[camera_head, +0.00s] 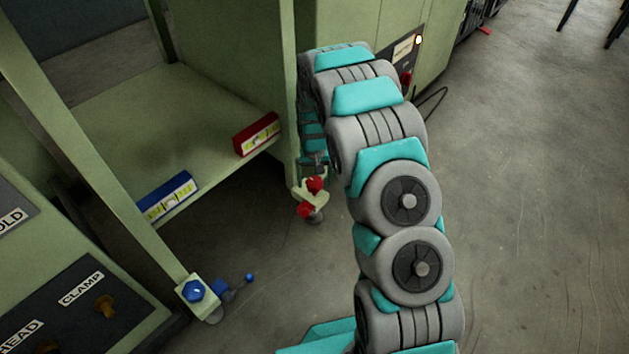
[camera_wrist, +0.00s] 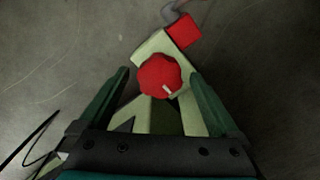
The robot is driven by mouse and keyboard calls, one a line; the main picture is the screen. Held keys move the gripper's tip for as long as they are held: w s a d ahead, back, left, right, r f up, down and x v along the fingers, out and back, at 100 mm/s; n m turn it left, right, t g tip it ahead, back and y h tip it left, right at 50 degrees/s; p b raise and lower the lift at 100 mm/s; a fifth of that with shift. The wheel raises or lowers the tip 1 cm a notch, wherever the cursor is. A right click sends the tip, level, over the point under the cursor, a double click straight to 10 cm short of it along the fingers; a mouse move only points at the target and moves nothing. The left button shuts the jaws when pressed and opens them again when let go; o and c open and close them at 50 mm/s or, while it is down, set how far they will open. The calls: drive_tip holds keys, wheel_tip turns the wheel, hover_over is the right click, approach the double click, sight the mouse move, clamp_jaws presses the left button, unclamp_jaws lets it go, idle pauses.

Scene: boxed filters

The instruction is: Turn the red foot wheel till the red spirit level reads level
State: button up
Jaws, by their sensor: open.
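The red foot wheel (camera_head: 315,184) sits on a pale green bracket at the foot of a machine leg. In the wrist view the red wheel (camera_wrist: 160,75) is a faceted knob with a white mark, lying between the fingertips of my gripper (camera_wrist: 160,76). The fingers are open, with a gap on each side of the wheel. In the head view my arm comes down beside the leg, and my gripper (camera_head: 314,160) is just above the wheel, partly hidden. The red spirit level (camera_head: 257,134) lies on the green shelf; its bubble is too small to read.
A blue spirit level (camera_head: 168,197) lies on the same shelf, near a blue foot wheel (camera_head: 193,291) on another leg. A red block (camera_wrist: 184,31) is beside the bracket. A panel with CLAMP lettering (camera_head: 82,289) is at lower left.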

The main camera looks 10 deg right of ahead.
drive_tip(key=shift+f, duration=0.2)
drive_tip(key=c, duration=1.4)
drive_tip(key=shift+o, duration=0.2)
